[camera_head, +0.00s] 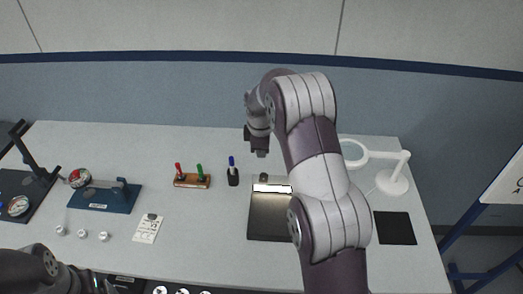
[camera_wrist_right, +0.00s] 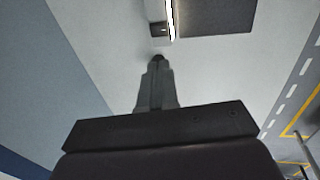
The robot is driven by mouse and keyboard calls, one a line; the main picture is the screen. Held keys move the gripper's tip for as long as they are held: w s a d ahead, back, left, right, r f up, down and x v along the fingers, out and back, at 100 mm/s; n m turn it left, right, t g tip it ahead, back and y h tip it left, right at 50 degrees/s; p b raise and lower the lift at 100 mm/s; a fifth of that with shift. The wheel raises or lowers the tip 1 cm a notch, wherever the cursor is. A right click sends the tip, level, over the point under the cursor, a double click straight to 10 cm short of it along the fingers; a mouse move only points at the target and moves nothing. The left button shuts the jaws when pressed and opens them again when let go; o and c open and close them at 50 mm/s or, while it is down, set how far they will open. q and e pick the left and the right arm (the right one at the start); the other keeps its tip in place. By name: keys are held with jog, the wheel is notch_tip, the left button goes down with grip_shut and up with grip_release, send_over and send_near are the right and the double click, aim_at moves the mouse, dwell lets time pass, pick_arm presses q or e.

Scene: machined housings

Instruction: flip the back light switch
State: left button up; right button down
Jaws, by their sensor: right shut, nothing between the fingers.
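A flat panel (camera_head: 268,222) with a dark face and a bright strip along its back edge lies mid-table. In the right wrist view the panel (camera_wrist_right: 215,16) is at the top, partly cut off. A small dark block (camera_head: 263,177) stands at its back edge and also shows in the wrist view (camera_wrist_right: 160,30); it looks like the switch, but its lever position is too small to tell. My right gripper (camera_head: 260,153) is shut and empty, pointing down above the table behind the block. Its fingertips (camera_wrist_right: 157,60) appear just short of the block, apart from it. My left gripper is not discernible.
Left of the panel are a pen holder (camera_head: 233,178), a wooden block with red and green pieces (camera_head: 192,182), a white card (camera_head: 147,229) and a blue fixture (camera_head: 104,198). A white ring lamp (camera_head: 392,183) and black mat (camera_head: 394,228) stand right. My right arm hides part of the panel.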

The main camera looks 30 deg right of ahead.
aim_at(263, 174)
jog(key=b, duration=0.2)
jog(key=w+b, duration=0.1)
jog(key=b, duration=0.1)
jog(key=shift+d+r, duration=0.2)
jog(key=shift+d, duration=0.2)
jog(key=p+x, duration=0.4)
jog(key=x, duration=0.9)
jog(key=shift+f, duration=0.55)
